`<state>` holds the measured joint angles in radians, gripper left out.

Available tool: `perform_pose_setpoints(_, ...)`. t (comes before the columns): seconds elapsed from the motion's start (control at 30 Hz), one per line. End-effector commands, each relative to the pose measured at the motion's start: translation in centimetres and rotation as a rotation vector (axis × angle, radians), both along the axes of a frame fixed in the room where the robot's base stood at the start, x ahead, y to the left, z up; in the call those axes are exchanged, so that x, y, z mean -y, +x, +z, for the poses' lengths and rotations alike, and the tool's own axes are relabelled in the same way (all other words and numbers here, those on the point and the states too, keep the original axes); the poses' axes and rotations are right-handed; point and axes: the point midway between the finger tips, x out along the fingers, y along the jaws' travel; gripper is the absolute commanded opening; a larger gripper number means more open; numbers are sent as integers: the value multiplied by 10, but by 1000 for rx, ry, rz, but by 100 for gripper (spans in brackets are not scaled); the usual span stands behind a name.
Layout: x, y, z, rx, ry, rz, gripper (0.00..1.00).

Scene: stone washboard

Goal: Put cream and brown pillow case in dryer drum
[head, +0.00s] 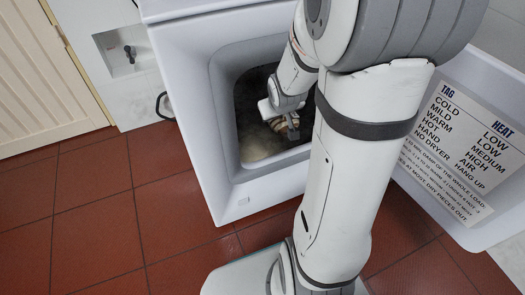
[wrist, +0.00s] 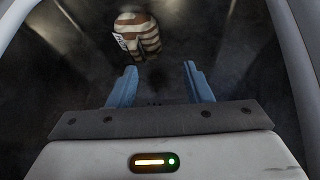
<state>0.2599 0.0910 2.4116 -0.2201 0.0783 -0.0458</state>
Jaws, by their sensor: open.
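The cream and brown striped pillow case (wrist: 138,32) lies in a small bundle inside the dark dryer drum (wrist: 230,40), with a white tag showing at its left side. My gripper (wrist: 160,80) is inside the drum, open, with its two blue fingers apart. The pillow case is beyond the fingertips and a little left of centre, with nothing between the fingers. In the head view my arm reaches through the dryer's round-cornered opening. A bit of the striped cloth (head: 279,125) shows beside my gripper, which partly hides it.
The white dryer (head: 185,90) has its door (head: 455,140) swung open to the right, with a printed tag and heat chart on it. The opening's rim is close around my arm. Red floor tiles (head: 100,220) are clear at left. A pale door (head: 35,80) stands at far left.

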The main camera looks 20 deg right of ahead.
Motion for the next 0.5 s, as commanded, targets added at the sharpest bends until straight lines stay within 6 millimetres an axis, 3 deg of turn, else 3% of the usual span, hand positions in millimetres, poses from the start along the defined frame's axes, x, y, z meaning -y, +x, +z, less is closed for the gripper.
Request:
perform_pose_setpoints(0.03, -16, -18, 16, -43, -1, -16, 45)
perform_pose_setpoints(0.1, -40, -48, 30, -127, 27, -25, 45)
perform_pose_setpoints(0.3, -96, -129, 58, -331, 116, -11, 45)
perform_pose_setpoints(0.4, -111, -155, 65, -394, 144, 2, 45)
perform_pose_setpoints(0.5, -115, -169, 68, -429, 160, 9, 45)
